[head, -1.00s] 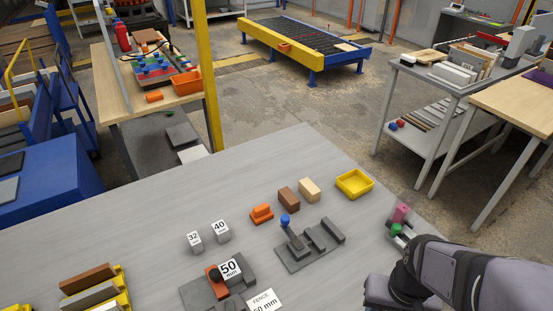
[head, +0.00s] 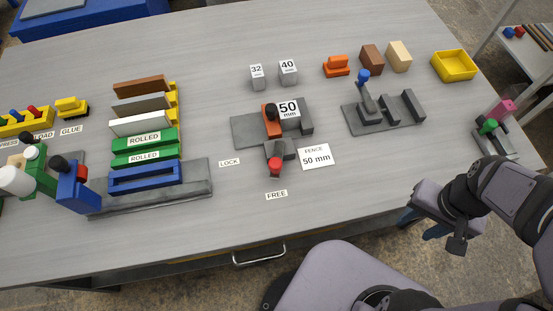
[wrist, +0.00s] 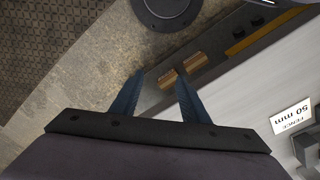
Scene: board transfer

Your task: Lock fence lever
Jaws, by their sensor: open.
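The fence lever (head: 275,166) has a red knob and sits at the front of the grey fence fixture (head: 246,131). Its knob points toward the table's front edge, on the side of the FREE label (head: 276,195). The LOCK label (head: 229,162) lies to the lever's left. An orange piece with a black knob (head: 271,119) and a 50 mm block (head: 288,110) are on the fixture. My gripper (head: 422,226) is off the table's front edge, right of the lever and apart from it. In the wrist view its blue fingers (wrist: 160,76) are spread and empty.
A "FENCE 50 mm" card (head: 316,157) lies right of the lever. A grey fixture with a blue knob (head: 363,77) stands further right. The table front between lever and gripper is clear.

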